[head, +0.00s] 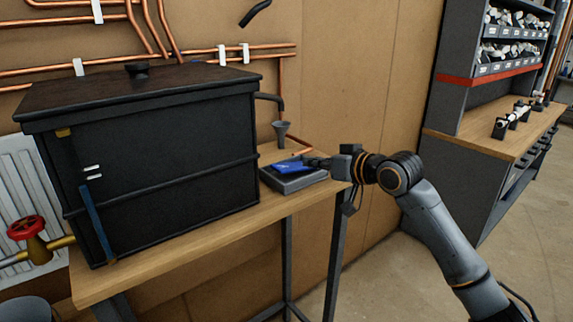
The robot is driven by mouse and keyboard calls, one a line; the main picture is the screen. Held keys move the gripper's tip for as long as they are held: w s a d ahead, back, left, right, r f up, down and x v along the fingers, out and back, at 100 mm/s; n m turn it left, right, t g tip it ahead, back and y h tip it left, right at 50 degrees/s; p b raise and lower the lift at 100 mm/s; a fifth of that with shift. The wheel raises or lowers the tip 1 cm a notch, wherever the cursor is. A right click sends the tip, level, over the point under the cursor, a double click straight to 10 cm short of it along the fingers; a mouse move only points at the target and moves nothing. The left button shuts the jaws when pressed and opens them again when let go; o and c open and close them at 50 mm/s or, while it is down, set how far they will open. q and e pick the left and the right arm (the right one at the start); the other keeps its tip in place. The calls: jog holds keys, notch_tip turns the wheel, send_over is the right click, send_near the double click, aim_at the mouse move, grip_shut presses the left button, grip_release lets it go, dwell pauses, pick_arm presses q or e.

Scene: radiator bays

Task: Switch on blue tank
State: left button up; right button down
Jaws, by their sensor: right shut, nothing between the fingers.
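A large black tank (165,130) with a dark lid stands on the wooden bench at the left. A blue strip (96,222) runs down its front left side, below small white marks. A grey box (297,184) sits on the bench at the tank's right, with a blue part (290,168) on top, slightly tilted. My right gripper (312,163) reaches in from the right, low over the box, its fingers shut and empty. Its fingertips are close to the blue part; I cannot tell whether they touch it. My left gripper is out of view.
The wooden bench (230,222) ends just right of the box. A small grey funnel (281,131) is behind the box. Copper pipes (160,62) run along the wall. A red valve wheel (26,227) is at the left. Shelving (465,85) stands at the right; open floor lies between.

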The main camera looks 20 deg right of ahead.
jog(key=shift+w+d+r, duration=0.1)
jog(key=shift+d+r, duration=0.1)
jog(key=shift+r, duration=0.4)
jog(key=shift+w+d+r, duration=0.1)
jog(key=shift+d+r, duration=0.05)
jog(key=shift+r, duration=0.4)
jog(key=p, duration=0.3)
send_over(286, 170)
jog(key=d, duration=0.1)
jog(key=f, duration=0.3)
jog(key=f+p, duration=0.1)
jog(key=f, duration=0.1)
jog(key=shift+a+f+p, duration=0.1)
jog(key=shift+a+p, duration=0.2)
jog(key=shift+a, duration=0.1)
jog(key=shift+s+f, duration=0.1)
jog(key=shift+f, duration=0.45)
jog(key=shift+a, duration=0.1)
